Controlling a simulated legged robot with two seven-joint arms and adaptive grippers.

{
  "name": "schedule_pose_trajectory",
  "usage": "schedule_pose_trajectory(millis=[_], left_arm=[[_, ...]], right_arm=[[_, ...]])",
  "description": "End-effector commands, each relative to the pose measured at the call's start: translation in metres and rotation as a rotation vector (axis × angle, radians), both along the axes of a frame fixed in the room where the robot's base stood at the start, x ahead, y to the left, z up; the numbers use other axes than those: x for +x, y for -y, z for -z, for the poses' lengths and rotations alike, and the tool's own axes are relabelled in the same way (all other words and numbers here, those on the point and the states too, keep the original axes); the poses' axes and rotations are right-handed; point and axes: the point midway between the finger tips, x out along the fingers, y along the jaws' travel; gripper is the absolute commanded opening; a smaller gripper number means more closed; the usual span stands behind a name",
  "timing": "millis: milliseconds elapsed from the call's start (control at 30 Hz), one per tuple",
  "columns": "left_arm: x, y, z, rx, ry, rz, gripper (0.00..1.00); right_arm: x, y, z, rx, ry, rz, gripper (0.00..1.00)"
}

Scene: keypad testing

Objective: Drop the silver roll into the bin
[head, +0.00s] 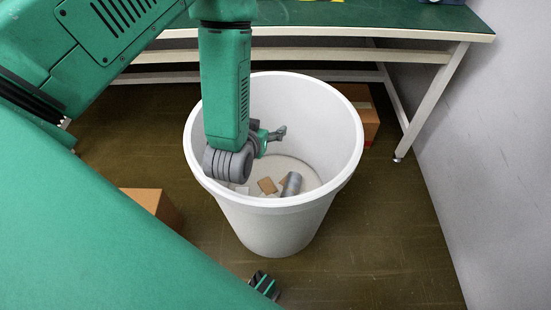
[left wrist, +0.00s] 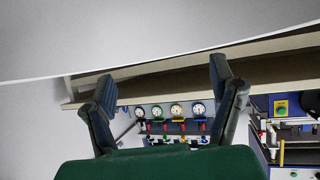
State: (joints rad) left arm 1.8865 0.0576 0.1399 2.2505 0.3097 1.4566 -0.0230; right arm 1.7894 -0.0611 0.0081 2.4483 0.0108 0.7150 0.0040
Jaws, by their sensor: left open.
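The silver roll (head: 291,184) lies tilted inside the large white bin (head: 232,203), near its floor, against small brown and white scraps. My left arm reaches down over the bin's rim. My left gripper (head: 278,134) is inside the bin's mouth, above the roll and apart from it. In the left wrist view my left gripper (left wrist: 162,72) shows two spread dark fingers with nothing between them. The roll is not in that view.
A green-topped bench (head: 385,20) with white legs stands behind the bin. Cardboard boxes sit on the floor at left (head: 152,204) and behind the bin (head: 364,108). A grey wall (head: 500,130) closes the right side. The wrist view shows a panel of gauges (left wrist: 175,112).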

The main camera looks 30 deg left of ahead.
Motion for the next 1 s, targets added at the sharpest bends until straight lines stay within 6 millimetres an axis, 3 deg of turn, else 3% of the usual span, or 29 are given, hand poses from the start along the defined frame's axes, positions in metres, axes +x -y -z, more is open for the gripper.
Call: schedule_pose_trajectory(millis=[200, 400, 1000], left_arm=[[-0.041, 0.007, -0.021, -0.003, -0.004, -0.001, 0.78], [-0.061, 0.016, -0.034, 0.002, -0.003, 0.000, 0.78], [-0.066, 0.013, -0.035, -0.003, -0.001, -0.003, 0.78]], right_arm=[[0.000, -0.001, 0.000, 0.001, 0.000, -0.002, 0.40], [0.000, 0.003, 0.002, 0.008, 0.000, -0.002, 0.40], [0.002, 0.001, 0.001, 0.004, -0.002, -0.003, 0.40]])
